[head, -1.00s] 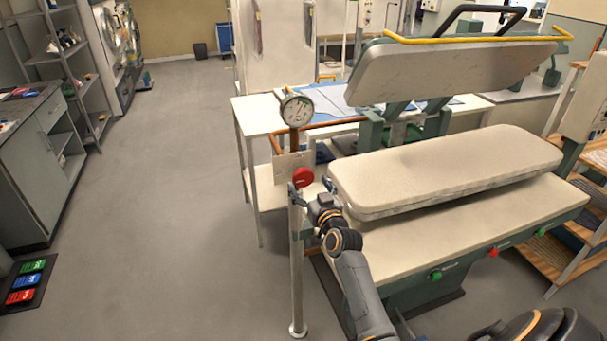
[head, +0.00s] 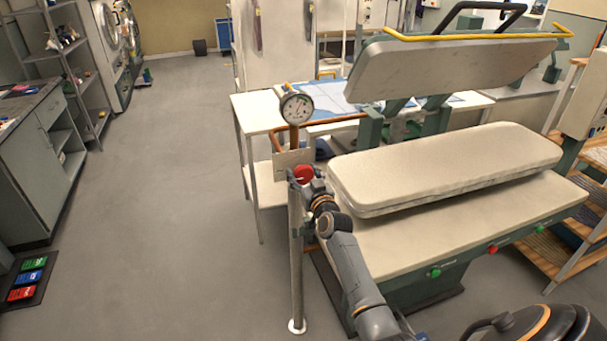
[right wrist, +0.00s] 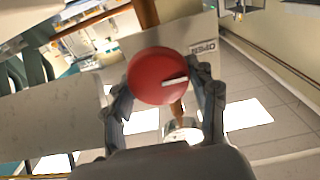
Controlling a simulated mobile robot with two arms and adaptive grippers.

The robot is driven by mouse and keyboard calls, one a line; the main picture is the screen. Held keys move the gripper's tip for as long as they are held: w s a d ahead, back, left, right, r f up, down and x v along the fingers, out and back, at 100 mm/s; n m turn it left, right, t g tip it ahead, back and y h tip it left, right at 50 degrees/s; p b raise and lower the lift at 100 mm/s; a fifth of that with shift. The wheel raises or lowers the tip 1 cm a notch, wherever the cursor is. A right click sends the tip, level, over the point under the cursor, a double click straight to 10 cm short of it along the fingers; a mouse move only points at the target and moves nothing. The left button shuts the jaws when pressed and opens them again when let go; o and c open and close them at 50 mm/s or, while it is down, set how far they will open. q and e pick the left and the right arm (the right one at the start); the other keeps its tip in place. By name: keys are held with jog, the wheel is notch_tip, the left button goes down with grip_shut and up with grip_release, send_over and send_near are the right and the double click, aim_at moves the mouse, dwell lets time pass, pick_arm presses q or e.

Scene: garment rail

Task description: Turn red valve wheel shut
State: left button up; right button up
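The red valve wheel (head: 303,174) is mounted on a plate on a post, below a round pressure gauge (head: 297,108). In the right wrist view the wheel (right wrist: 155,78) is a red disc with a white mark pointing right, toward a plate label reading "OPEN" (right wrist: 204,48). My right gripper (head: 308,183) is at the wheel. In the right wrist view its two fingers (right wrist: 163,98) are spread on either side of the wheel, with a small gap visible at the right finger; contact at the left finger is unclear. My left gripper is not in view.
A pressing machine with a padded board (head: 450,165) stands right of the post (head: 296,260), close to my right arm. A white table (head: 262,115) is behind the valve. Open grey floor (head: 170,190) lies to the left, with a cabinet and shelves beyond.

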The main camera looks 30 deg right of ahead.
dwell(0.3)
jog(key=m, duration=0.4)
jog(key=shift+d+m, duration=0.1)
jog(key=shift+m, duration=0.3)
jog(key=m, duration=0.4)
jog(key=shift+d+f+m, duration=0.1)
jog(key=shift+m, duration=0.2)
jog(key=m, duration=0.4)
jog(key=shift+s+d, duration=0.1)
jog(key=shift+f+m, duration=0.2)
jog(key=shift+m, duration=2)
jog(key=o, duration=1.2)
